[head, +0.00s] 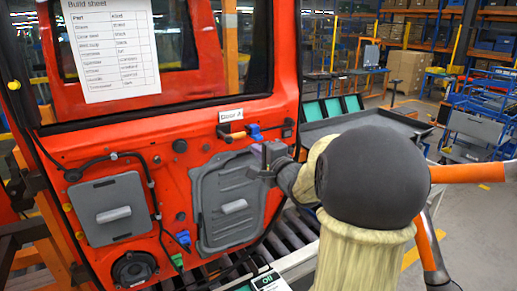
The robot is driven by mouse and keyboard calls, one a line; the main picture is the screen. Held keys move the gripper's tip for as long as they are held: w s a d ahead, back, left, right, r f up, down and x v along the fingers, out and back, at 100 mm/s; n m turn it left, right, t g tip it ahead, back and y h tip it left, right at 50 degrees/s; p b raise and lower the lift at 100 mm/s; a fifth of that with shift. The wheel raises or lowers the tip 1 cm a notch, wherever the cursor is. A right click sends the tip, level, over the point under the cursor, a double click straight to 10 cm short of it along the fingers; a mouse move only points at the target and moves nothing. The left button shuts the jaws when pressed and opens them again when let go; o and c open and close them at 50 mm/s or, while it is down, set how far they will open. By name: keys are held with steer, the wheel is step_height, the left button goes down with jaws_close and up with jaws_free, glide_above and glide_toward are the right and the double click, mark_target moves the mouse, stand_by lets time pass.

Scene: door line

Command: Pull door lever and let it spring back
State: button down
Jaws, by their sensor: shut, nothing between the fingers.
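A red door (175,150) stands upright across the left and middle of the head view. Near its upper right, below a small white label (231,115), is a handle-like bar with an orange part (231,134), a blue piece (255,131) and a dark right end. I take this bar to be the door lever, but it is too small to be sure. My gripper (262,161) is shut and empty, a little below the bar and in front of the grey panel's upper right corner. I cannot tell whether it touches the door.
Grey panels with pale grips sit on the door at left (108,207) and middle (224,208). A printed build sheet (110,45) hangs at the window. Rollers (300,238) run below. A bench with dark green trays (332,108) stands behind my arm, with shelving beyond.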

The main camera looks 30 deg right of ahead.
mark_target(230, 142)
steer(key=w, duration=1)
steer(key=shift+a, duration=0.15)
steer(key=shift+a, duration=0.1)
stand_by(1.7)
steer(key=shift+w+a+b, duration=0.15)
steer(key=shift+a+b, duration=0.25)
steer(key=shift+a, duration=0.7)
steer(key=shift+w+a+b, duration=0.1)
steer(key=shift+a+b, duration=0.3)
steer(key=shift+a, duration=0.7)
steer(key=shift+d, duration=0.2)
steer(key=s+d+p, duration=0.2)
steer(key=d, duration=0.1)
steer(key=s+d+p, duration=0.1)
steer(key=d, duration=0.1)
